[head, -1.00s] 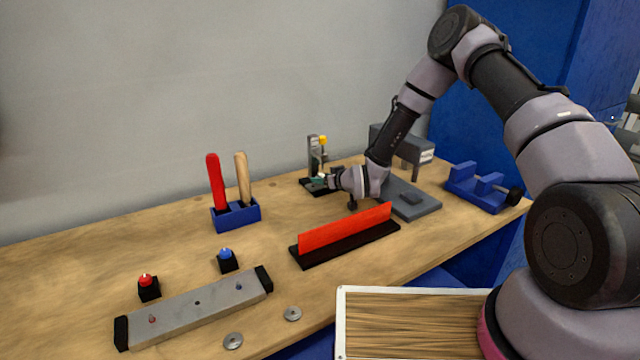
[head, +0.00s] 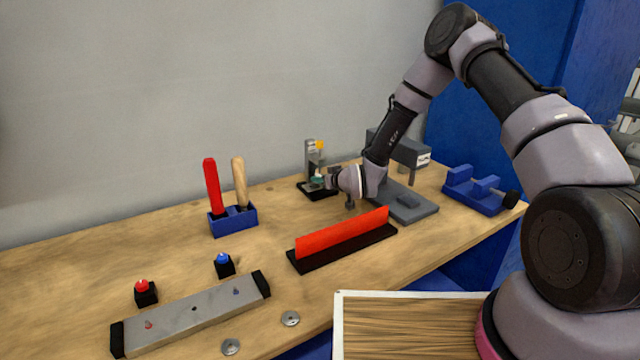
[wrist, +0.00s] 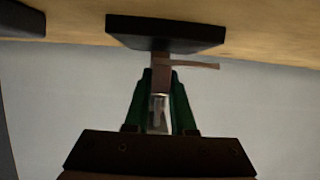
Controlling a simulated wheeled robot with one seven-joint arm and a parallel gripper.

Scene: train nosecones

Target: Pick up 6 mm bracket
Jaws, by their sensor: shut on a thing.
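My gripper (head: 319,181) reaches in at the small black-based stand (head: 322,194) near the wall. In the wrist view my green fingers (wrist: 158,100) are shut on a small pale metal piece (wrist: 158,112), which looks like the 6 mm bracket. The stand's black base (wrist: 165,32) shows beyond the fingertips, with a brownish post and a thin strip sticking out to the right. In the head view a grey upright (head: 310,156) and a yellow-topped part (head: 320,145) rise behind the gripper. The bracket itself is too small to tell there, and whether it touches the stand is unclear.
A red plate on a black base (head: 342,233) stands in front of my wrist. A grey machine (head: 408,206) and a blue fixture (head: 474,189) are to the right. A blue holder with two handles (head: 233,220) stands left. The bench between holder and stand is clear.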

